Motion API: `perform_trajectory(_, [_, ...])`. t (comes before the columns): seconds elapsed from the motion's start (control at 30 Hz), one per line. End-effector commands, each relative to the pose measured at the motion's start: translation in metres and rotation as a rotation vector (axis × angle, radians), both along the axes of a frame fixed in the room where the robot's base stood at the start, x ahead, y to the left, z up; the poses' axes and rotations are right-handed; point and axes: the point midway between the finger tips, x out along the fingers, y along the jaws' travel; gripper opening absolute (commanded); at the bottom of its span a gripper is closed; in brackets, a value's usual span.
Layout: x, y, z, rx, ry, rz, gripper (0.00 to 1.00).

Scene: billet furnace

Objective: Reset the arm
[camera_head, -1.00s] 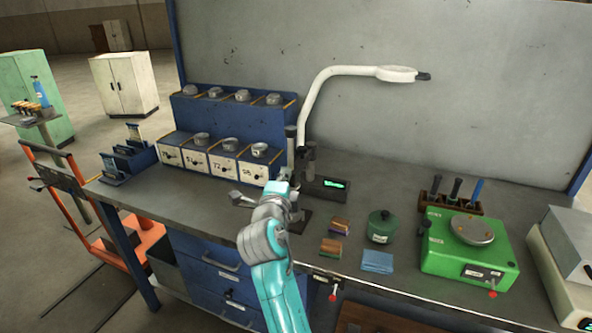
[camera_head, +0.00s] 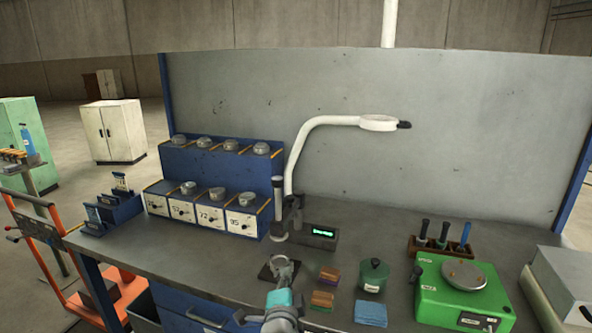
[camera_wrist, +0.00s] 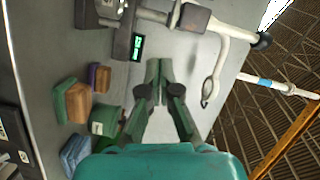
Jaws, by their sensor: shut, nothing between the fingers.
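My gripper (camera_wrist: 159,72) shows in the wrist view with its two dark green fingers closed together and nothing between them. It is in the air above the workbench (camera_head: 130,238). In the head view only a small turquoise and grey part of my arm shows at the bottom edge, and the fingertips cannot be made out there.
A grey panel (camera_head: 450,140) rises behind.

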Motion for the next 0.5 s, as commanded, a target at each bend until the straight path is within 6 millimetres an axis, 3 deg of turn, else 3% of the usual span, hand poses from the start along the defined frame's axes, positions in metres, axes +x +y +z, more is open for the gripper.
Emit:
perform_trajectory(0.03, [-0.012, -0.012, -0.022, -0.045, 0.015, 0.011, 0.0])
perform_trajectory(0.2, [-0.052, -0.042, -0.079, -0.192, 0.047, 0.058, 0.0])
perform_trajectory(0.5, [-0.137, -0.092, -0.153, -0.423, 0.086, 0.135, 0.0])
